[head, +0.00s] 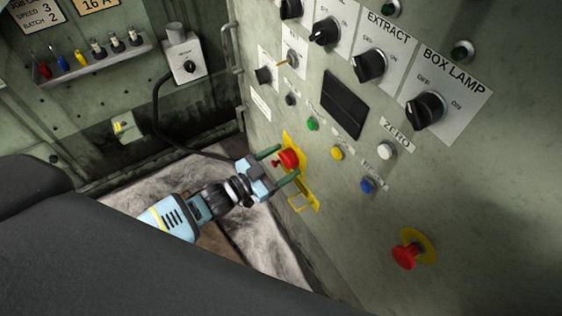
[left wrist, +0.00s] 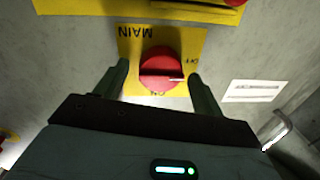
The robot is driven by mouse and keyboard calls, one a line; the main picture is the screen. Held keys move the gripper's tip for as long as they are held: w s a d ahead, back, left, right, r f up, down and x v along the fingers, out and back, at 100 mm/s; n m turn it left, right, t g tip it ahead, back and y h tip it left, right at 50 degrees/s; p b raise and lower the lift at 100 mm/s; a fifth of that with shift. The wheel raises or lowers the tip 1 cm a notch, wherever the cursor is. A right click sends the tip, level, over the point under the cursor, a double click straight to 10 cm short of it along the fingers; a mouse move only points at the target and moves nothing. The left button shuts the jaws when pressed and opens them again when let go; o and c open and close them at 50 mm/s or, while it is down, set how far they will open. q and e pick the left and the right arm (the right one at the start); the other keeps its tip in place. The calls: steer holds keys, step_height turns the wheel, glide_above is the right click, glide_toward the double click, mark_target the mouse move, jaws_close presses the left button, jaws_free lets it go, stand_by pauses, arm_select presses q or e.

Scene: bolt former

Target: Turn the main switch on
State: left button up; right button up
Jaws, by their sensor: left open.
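The main switch (left wrist: 160,66) is a red round knob on a yellow plate (left wrist: 128,42) marked MAIN, which appears upside down in the left wrist view. Its white mark points to the right in that view, just below the OFF lettering. In the head view the red knob (head: 289,158) sits on its yellow plate (head: 308,190) on the panel's left part. My left gripper (head: 277,166) is open. Its green fingers stand on either side of the knob, with gaps visible in the left wrist view (left wrist: 158,76). My right gripper is not in view.
The panel carries EXTRACT (head: 369,65) and BOX LAMP (head: 425,108) knobs, several push buttons and a red emergency stop (head: 407,254) at lower right. A dark screen (head: 344,103) is above the switch. A grey box with a black cable (head: 157,100) is behind my left gripper.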

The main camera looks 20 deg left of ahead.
arm_select(q)
steer(key=c, duration=0.8)
steer(key=shift+c, duration=0.7)
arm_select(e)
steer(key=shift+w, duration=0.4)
